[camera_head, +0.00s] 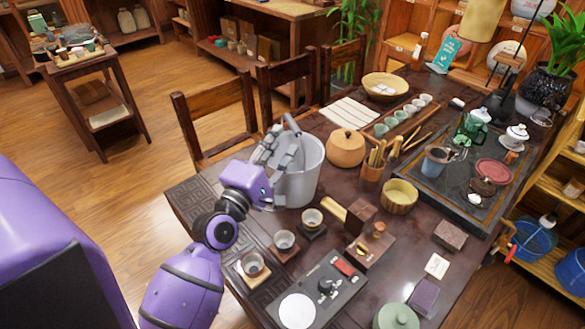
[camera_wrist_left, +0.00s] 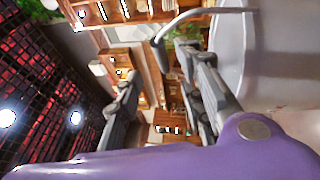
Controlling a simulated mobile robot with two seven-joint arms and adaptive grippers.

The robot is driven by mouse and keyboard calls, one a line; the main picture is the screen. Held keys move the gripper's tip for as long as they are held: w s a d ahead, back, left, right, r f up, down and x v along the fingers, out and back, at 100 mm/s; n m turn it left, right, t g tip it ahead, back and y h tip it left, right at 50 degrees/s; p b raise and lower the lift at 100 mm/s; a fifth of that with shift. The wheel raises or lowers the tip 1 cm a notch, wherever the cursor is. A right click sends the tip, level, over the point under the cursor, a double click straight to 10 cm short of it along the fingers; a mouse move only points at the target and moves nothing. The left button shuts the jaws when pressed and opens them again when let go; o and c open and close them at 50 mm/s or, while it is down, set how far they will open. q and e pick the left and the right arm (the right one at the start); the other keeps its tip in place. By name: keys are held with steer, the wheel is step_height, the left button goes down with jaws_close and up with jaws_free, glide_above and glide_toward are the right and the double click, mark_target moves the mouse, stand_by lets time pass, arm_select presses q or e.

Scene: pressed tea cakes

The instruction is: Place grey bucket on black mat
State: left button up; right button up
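The grey bucket (camera_head: 305,180) stands upright on the dark table, behind and to the right of my left gripper. My left gripper (camera_head: 279,143) is at the bucket's left rim, and its fingers hide part of that rim and the handle. In the left wrist view its two fingers (camera_wrist_left: 160,65) are spread apart. The bucket's wall (camera_wrist_left: 285,65) fills the right side there, and its curved handle (camera_wrist_left: 205,12) arches over the right finger, its end past the gap. A dark patterned mat-like strip (camera_head: 206,210) lies along the table's left end. My right gripper is out of view.
Small cups on coasters (camera_head: 284,240) and a black panel with a white disc (camera_head: 298,311) lie in front of the bucket. An orange round pot (camera_head: 346,148) stands to its right. A dark tea tray (camera_head: 430,188) fills the table's right side. Chairs (camera_head: 218,108) line the back edge.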

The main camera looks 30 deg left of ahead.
mark_target(293, 123)
arm_select(q)
steer(key=shift+w+r, duration=0.15)
steer(key=shift+w, duration=0.5)
steer(key=w, duration=0.3)
steer(key=w+p, duration=0.1)
steer(key=w, duration=0.1)
steer(key=shift+w+d+r, duration=0.2)
steer(key=shift+w+r, duration=0.1)
steer(key=shift+w, duration=0.15)
steer(key=shift+c, duration=0.9)
steer(key=c, duration=0.6)
jaws_close()
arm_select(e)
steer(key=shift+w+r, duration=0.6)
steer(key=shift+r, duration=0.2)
